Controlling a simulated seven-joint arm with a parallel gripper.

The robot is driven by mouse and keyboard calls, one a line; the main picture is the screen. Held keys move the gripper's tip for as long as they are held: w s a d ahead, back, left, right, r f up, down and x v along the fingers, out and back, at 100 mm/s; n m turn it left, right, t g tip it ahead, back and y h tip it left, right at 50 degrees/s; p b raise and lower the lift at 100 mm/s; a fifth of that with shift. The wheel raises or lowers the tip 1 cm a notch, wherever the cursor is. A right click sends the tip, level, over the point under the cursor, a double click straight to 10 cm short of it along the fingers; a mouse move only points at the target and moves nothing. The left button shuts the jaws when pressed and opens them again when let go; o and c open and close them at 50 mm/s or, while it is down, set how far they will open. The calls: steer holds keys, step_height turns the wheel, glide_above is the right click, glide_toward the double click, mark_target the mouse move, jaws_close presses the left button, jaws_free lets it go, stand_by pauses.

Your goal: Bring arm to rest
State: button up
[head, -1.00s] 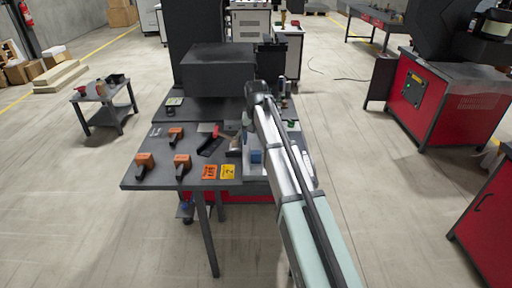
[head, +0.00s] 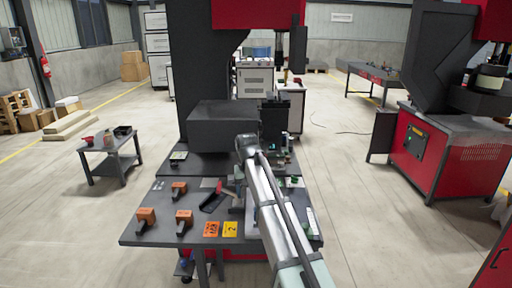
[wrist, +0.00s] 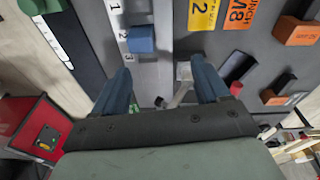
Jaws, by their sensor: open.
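My gripper (wrist: 165,88) shows in the wrist view with its two blue fingers spread apart and nothing between them. In the head view my arm reaches from the bottom over the right part of the dark worktable (head: 155,232), and the arm hides the fingers there. In the wrist view a blue block (wrist: 141,39) sits on a grey strip marked with numbers, beyond the fingers and apart from them.
A dark box-shaped machine part (head: 222,127) stands behind. Red machine (head: 433,158) is at right.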

steer(key=s+a+f+n+t, duration=0.2)
steer(key=s+a+f+n, duration=0.35)
steer(key=a, duration=0.85)
steer(key=s+a+f+n+t, duration=0.2)
steer(key=s+a+f+n, duration=0.3)
steer(key=a, duration=0.8)
steer(key=s+a+f+n+t, duration=0.25)
steer(key=s+a+n, duration=0.35)
steer(key=a, duration=0.8)
steer(key=s+d+f+m+g+h, duration=0.2)
steer(key=s+d+f+m+g, duration=0.15)
steer(key=d+f, duration=1.3)
steer(key=s+d+f+m+g+h, duration=0.1)
steer(key=s+d+f+m+g, duration=0.2)
steer(key=d+f, duration=1.4)
steer(key=s+d+f+m+g, duration=0.3)
steer(key=s+d, duration=0.4)
steer(key=d, duration=0.3)
steer(key=s+d+f+m+g, duration=0.2)
steer(key=s+d+f+m, duration=0.1)
steer(key=s+d, duration=0.6)
steer(key=s+d+f+m+g+y, duration=0.1)
steer(key=s+d+m, duration=0.1)
steer(key=s, duration=0.6)
steer(key=s+d+f+m+g+y, duration=0.1)
steer(key=s+d+m+g+y, duration=0.1)
steer(key=s+d, duration=0.3)
steer(key=s+m, duration=0.1)
steer(key=s, duration=0.3)
steer(key=shift+g, duration=0.3)
